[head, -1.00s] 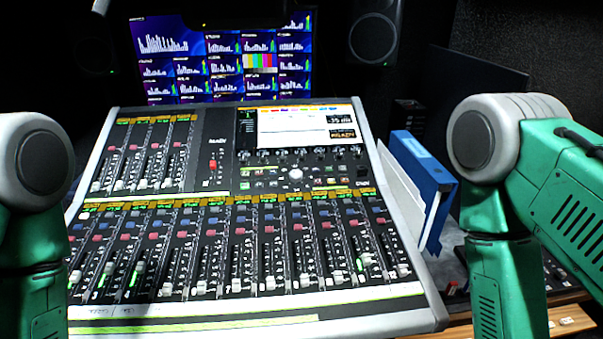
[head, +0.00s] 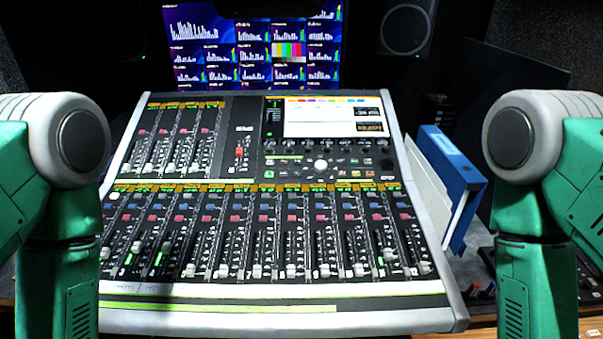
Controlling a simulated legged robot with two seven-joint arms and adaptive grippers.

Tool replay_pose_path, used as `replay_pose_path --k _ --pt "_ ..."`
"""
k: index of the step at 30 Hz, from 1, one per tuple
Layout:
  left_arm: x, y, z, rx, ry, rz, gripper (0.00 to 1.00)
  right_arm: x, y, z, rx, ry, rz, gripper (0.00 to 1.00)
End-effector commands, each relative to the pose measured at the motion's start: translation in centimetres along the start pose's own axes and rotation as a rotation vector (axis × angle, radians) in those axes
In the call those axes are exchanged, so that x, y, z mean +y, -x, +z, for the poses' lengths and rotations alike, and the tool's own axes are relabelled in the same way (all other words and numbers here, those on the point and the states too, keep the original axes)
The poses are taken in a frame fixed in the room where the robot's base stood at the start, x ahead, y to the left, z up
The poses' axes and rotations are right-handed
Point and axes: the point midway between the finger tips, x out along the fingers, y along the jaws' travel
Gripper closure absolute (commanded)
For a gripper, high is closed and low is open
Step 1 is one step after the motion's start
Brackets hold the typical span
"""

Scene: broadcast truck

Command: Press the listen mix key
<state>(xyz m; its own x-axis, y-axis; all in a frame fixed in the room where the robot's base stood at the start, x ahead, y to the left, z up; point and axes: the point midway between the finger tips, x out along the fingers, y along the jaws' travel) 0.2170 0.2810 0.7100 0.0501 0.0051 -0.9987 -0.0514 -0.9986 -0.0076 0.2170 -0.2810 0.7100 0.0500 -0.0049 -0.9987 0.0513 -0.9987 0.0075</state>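A large audio mixing console (head: 128,312) with a pale frame lies ahead of me, sloping up away from me. Its face carries rows of faders and coloured keys, a lit screen (head: 325,118) at the upper right, and a block of small lit keys (head: 345,167) below that screen. The key labels are too small to read, so I cannot tell which one is the listen mix key. My green and white arms stand at the left and right edges of the view. Both grippers are below the frame, out of sight.
A monitor (head: 255,45) with bar graphs is behind the console. A dark speaker (head: 407,30) stands at the back right. A blue binder (head: 450,170) stands upright close to the console's right side. The space above the console is clear.

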Motion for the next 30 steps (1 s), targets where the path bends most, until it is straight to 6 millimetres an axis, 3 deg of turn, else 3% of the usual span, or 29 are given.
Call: replay_pose_path --k 13,15,16,30 --pt "0.00 0.00 0.00 0.000 0.000 0.000 0.74 0.00 0.00 0.00 0.000 0.000 0.000 1.00" --pt "0.00 0.00 0.00 0.000 0.000 0.000 0.99 0.00 0.00 0.00 0.000 0.000 0.000 1.00" --pt "0.00 0.00 0.00 0.000 0.000 0.000 1.00 0.00 0.00 0.00 0.000 0.000 0.000 1.00" --pt "0.00 0.00 0.00 0.000 0.000 0.000 1.00 0.00 0.00 0.00 0.000 0.000 0.000 1.00"
